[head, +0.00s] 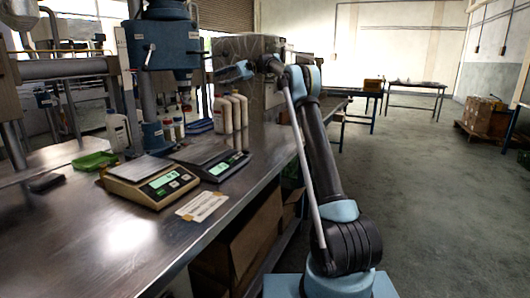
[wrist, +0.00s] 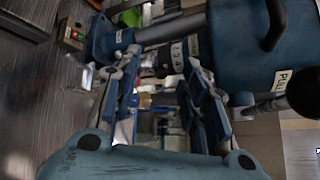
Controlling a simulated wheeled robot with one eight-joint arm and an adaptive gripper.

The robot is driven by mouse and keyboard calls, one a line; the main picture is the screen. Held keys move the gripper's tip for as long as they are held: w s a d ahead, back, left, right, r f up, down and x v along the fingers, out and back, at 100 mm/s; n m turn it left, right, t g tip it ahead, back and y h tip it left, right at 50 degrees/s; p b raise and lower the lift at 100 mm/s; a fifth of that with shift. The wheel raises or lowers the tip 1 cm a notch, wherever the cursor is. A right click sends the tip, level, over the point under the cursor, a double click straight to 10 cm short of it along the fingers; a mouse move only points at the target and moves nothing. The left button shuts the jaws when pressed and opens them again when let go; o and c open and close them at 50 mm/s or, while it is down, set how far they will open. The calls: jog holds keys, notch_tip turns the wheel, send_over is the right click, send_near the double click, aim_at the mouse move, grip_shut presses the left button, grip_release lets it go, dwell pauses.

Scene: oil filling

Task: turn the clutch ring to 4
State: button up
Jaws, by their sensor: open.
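The blue machine head (head: 172,45) stands over the bench at the left of the head view, and it fills the upper right of the wrist view (wrist: 235,50). A dark ring with pale marks (wrist: 177,54), likely the clutch ring, shows in the wrist view on the machine's shaft. Its marks are too small to read, so its setting cannot be told. My gripper (head: 232,72) is raised above the bench, to the right of the machine head. In the wrist view its two fingers (wrist: 160,82) are spread apart, with the ring beyond and between their tips. Contact is not visible.
Two scales (head: 150,182) (head: 208,158), white bottles (head: 228,113) and a green tray (head: 94,161) are on the metal bench (head: 110,235) below. A black knob (wrist: 301,91) and a "PULL" label (wrist: 282,80) are at the wrist view's right.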

jog(key=s+d+f+t+h, duration=0.35)
jog(key=s+d, duration=0.75)
jog(key=s, duration=0.5)
jog(key=s+d+f+t+h, duration=0.2)
jog(key=s+d+f+h, duration=0.15)
jog(key=s+d, duration=0.95)
jog(key=s+d+f+t+h, duration=0.1)
jog(key=s+d+f, duration=0.4)
jog(key=s+f, duration=0.5)
jog(key=s+d+f+n+h, duration=0.1)
jog(key=s+d+f+h, duration=0.2)
jog(key=s+d+f, duration=0.3)
jog(key=s+d+f+t+h, duration=0.1)
jog(key=s+d+f, duration=0.4)
jog(key=s+f, duration=1)
jog(key=shift+s+d+f+n+t+h, duration=0.2)
jog(key=shift+s+d+n+t+h, duration=0.15)
jog(key=shift+h, duration=0.45)
jog(key=shift+w+f, duration=0.2)
jog(key=shift+w, duration=0.25)
